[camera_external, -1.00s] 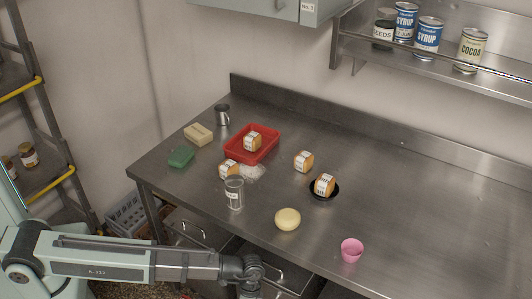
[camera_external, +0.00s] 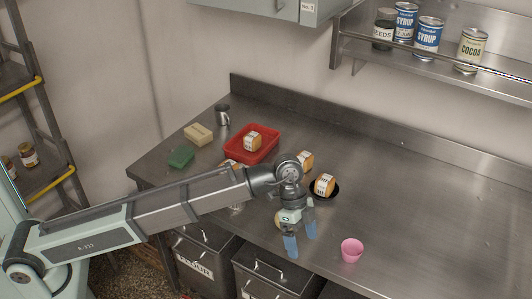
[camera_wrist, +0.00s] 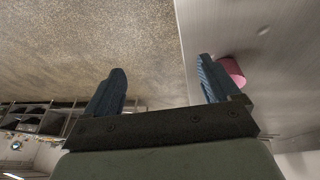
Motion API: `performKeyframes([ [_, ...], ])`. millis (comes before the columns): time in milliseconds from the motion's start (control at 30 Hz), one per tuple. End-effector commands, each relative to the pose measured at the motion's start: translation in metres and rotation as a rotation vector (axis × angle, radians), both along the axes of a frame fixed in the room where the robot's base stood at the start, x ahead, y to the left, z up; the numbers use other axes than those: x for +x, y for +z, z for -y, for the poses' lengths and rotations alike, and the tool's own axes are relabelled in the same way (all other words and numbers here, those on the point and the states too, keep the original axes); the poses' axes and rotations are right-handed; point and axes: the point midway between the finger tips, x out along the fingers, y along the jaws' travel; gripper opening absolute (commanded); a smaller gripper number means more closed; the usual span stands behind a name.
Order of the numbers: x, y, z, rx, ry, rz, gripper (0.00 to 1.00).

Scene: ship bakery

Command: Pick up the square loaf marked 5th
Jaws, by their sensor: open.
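Several small square loaves with white printed labels are in the external view; I cannot read which is marked 5th. One loaf (camera_external: 252,141) sits in a red tray (camera_external: 236,157). One loaf (camera_external: 324,185) sits in a black bowl (camera_external: 336,193). Another loaf (camera_external: 306,160) stands on the counter behind my wrist, partly hidden. A fourth (camera_external: 230,163) is mostly hidden by my arm. My gripper (camera_external: 299,238) is open and empty, fingers pointing down near the counter's front edge, in front of the bowl. Its two blue fingers show apart in the wrist view (camera_wrist: 161,70), with no loaf there.
A pink cup (camera_external: 352,250) stands right of my gripper and shows in the wrist view (camera_wrist: 233,70). A yellow round item (camera_external: 279,219) is mostly hidden behind my gripper. A green sponge (camera_external: 181,157), tan block (camera_external: 199,134) and metal mug (camera_external: 222,114) stand at left. The counter's right is clear.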

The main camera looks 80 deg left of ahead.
Motion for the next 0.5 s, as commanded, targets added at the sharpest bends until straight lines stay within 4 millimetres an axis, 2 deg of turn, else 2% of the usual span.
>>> performKeyframes([
  [33, 0.007, 0.019, -0.032, 0.026, -0.011, 0.032, 0.89],
  [100, 0.005, 0.031, -0.071, 0.067, -0.027, 0.049, 0.89],
  [267, -0.012, 0.038, -0.158, 0.154, -0.036, 0.041, 0.89],
  [500, -0.054, 0.049, -0.280, 0.267, -0.034, -0.010, 0.89],
])
